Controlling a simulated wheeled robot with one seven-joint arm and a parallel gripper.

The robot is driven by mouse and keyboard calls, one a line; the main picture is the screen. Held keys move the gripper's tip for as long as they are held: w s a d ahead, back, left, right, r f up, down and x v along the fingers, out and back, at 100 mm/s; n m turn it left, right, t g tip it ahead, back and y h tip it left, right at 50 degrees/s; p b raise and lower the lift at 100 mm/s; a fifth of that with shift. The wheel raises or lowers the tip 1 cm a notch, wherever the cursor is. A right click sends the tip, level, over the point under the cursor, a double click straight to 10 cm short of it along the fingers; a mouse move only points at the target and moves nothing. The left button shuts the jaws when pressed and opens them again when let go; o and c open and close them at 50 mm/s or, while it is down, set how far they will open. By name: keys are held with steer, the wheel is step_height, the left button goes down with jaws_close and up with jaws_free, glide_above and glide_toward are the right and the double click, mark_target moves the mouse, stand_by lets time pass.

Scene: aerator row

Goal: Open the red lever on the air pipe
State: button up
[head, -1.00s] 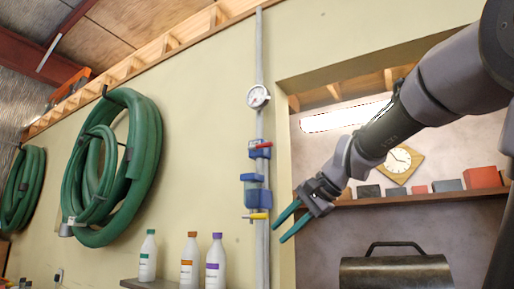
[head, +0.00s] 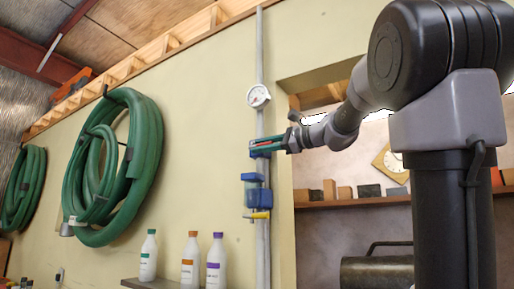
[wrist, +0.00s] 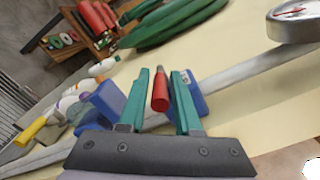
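The red lever (head: 263,144) sits on the upper blue valve body (head: 259,154) of the grey vertical air pipe (head: 260,100). In the wrist view the red lever (wrist: 160,92) points back toward my gripper. My gripper (head: 254,146) is at the lever, its green fingers reaching left to the pipe. In the wrist view my gripper (wrist: 161,76) has one finger on each side of the lever. Narrow gaps seem to show beside the lever, so the fingers look open around it. The fingers partly hide the lever in the head view.
Below on the pipe are a blue filter unit (head: 256,192) and a yellow lever (head: 257,215). A pressure gauge (head: 258,96) is above. Green hoses (head: 150,170) hang at left, and bottles (head: 190,260) stand below. The recess edge and shelf (head: 350,203) are at right.

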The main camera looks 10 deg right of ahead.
steer(key=shift+x, duration=0.9)
jaws_close()
stand_by(0.9)
